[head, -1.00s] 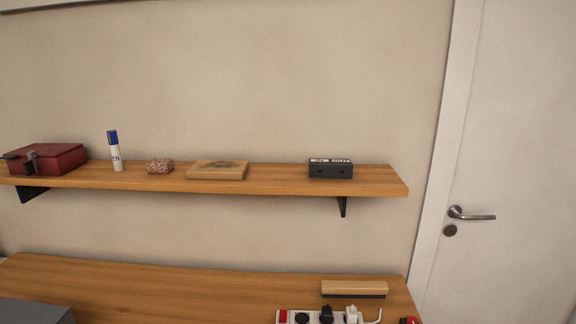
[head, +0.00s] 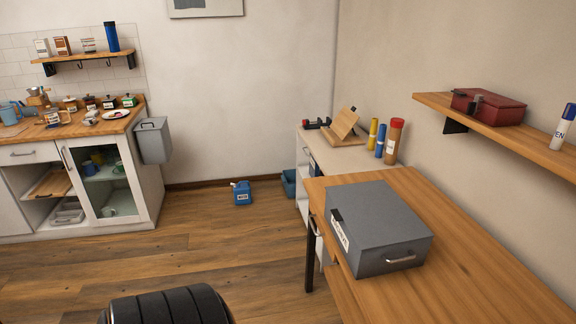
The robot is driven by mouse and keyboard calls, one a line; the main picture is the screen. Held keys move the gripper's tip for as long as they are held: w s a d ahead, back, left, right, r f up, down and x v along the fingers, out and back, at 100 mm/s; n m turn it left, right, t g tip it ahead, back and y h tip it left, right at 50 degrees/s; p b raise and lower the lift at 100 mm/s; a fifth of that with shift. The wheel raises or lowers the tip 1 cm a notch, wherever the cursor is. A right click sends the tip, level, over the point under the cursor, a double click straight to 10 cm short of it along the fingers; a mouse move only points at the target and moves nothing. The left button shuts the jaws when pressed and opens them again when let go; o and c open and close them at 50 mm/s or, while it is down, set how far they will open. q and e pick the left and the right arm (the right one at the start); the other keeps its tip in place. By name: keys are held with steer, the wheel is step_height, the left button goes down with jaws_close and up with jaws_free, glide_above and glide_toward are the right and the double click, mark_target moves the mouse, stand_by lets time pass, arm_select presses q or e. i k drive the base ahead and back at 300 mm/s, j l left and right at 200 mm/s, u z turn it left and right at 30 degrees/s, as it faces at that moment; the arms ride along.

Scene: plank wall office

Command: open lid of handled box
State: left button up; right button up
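A grey box (head: 388,212) with a metal handle on its near side sits on the wooden table (head: 470,270), near its left edge. Its flat lid looks shut. A white label and a dark latch are on its left side. A dark red case (head: 489,106) with a dark clasp or handle lies shut on the wall shelf at the right. A black ribbed part at the bottom left looks like a piece of my own arm. Neither of my grippers shows.
A white marker (head: 562,130) stands on the wall shelf (head: 520,140). A cabinet behind the table holds yellow, blue and brown tubes (head: 393,142). A kitchen counter (head: 100,122) stands at the left. The wooden floor (head: 200,260) between is mostly open, with a blue canister (head: 242,193).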

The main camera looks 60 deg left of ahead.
mark_target(373, 214)
steer(key=u, duration=1.55)
